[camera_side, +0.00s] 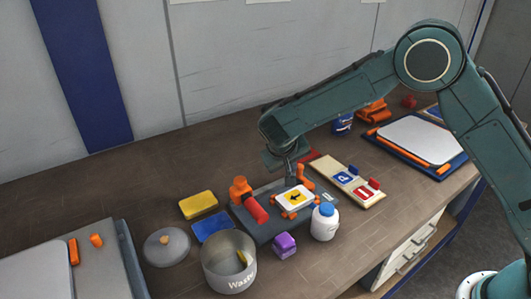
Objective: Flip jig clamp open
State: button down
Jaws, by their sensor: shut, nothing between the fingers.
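The jig (268,230) is a dark grey plate on the brown table, left of the arm's base. A white and yellow sign (295,199) with a black figure lies on it between small orange stops. An orange clamp block with a red handle (255,209) stands at the jig's left side. The handle slants down toward the front. An orange upright piece (304,178) stands at the back right of the sign. My gripper (291,181) points down at the back edge of the sign, shut and empty. Whether it touches anything is too small to tell.
A white bottle (324,222) and purple block (284,245) stand close in front of the jig. A metal waste can (229,265), its lid (166,247) and yellow (198,205) and blue (212,224) pads are left. A sign rack (345,182) stands right.

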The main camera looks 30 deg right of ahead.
jog(key=shift+w+d+m+g, duration=0.2)
jog(key=shift+d+m+g, duration=0.15)
jog(key=shift+m, duration=0.45)
dwell(0.4)
jog(key=shift+w+d+m+g, duration=0.2)
jog(key=shift+m+g, duration=0.15)
jog(key=shift+m, duration=0.15)
jog(key=m+g, duration=0.1)
jog(key=d+m, duration=0.1)
jog(key=m, duration=0.1)
jog(key=shift+w+d+g+h, duration=0.2)
jog(key=shift+d+g+h, duration=0.1)
jog(key=shift+g+h, duration=0.1)
jog(key=shift+d+m, duration=0.3)
jog(key=shift+d, duration=0.55)
jog(key=shift+s+d+m+g, duration=0.15)
jog(key=shift+d+m+g, duration=0.3)
jog(key=shift+m+g, duration=0.2)
jog(key=shift+s+d, duration=0.15)
jog(key=shift+d, duration=0.2)
jog(key=shift+s+d, duration=0.15)
jog(key=shift+d, duration=0.1)
jog(key=shift+a, duration=0.25)
